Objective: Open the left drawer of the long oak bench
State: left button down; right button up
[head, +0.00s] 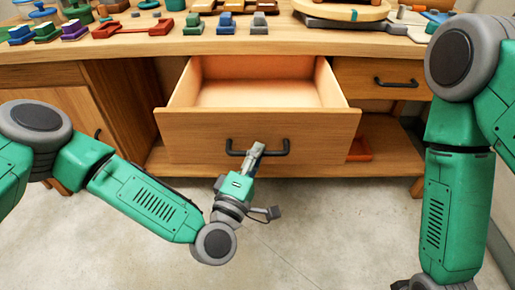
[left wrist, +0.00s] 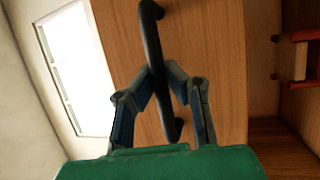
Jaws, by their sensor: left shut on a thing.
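The left drawer (head: 200,135) of the long oak bench (head: 130,45) is pulled well out, and its pale inside (head: 265,92) looks empty. Its black bar handle (head: 280,147) runs across the drawer front. My left gripper (head: 255,152) is shut on this handle near its middle. In the left wrist view, the gripper's fingers (left wrist: 160,88) close around the dark handle (left wrist: 151,40) against the wooden front (left wrist: 215,50).
A shut drawer (head: 350,75) with a black handle is on the right. Colored blocks and tools stand along the bench top. A red tray (head: 360,148) lies on the lower shelf (head: 390,165). The concrete floor (head: 320,230) in front is clear.

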pick_arm(q)
jog(key=shift+s+f, duration=0.3)
jog(key=c, duration=1.6)
grip_release()
jog(key=shift+w, duration=0.1)
jog(key=shift+r, duration=0.1)
jog(key=v, duration=1.2)
